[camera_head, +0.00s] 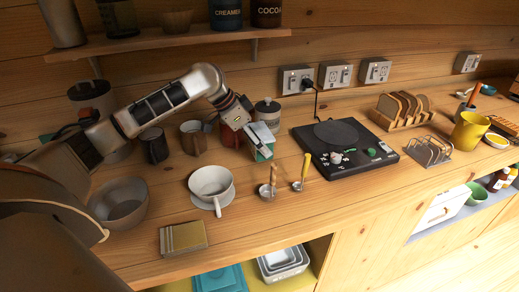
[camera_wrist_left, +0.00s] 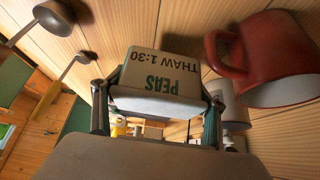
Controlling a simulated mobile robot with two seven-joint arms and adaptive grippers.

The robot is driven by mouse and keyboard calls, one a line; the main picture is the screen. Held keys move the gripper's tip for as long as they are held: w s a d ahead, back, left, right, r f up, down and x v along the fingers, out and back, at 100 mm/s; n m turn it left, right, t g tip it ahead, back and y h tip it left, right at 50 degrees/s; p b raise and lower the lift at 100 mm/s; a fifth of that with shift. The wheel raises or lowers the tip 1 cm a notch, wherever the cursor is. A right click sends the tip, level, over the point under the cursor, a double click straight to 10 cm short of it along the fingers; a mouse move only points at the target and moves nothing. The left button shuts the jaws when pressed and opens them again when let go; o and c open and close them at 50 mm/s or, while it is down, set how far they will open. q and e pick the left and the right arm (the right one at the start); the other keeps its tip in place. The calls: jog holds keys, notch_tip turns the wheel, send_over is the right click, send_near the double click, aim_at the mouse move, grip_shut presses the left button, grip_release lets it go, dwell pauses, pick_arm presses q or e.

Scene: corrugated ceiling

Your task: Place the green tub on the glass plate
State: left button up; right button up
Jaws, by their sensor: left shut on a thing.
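The green tub (camera_head: 264,153) is held in my left gripper (camera_head: 258,143) above the counter, behind the measuring spoons. In the left wrist view my left gripper (camera_wrist_left: 155,105) has its fingers on either side of the tub (camera_wrist_left: 160,68), whose pale face reads "PEAS THAW 1:30". A dark round plate (camera_head: 336,133), seemingly the glass plate, sits on a black appliance (camera_head: 365,155) with knobs, to the right of the tub. The plate looks bare. My right gripper is not in view.
A red mug (camera_wrist_left: 280,60) is close beside the held tub. A lidded canister (camera_head: 268,115) stands behind it. A toast rack (camera_head: 403,112) and yellow cup (camera_head: 470,131) are right.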

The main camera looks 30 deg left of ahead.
pick_arm(q)
notch_tip(320, 180, down, 3)
jog(key=shift+r, duration=0.1)
jog(key=o, duration=1.2)
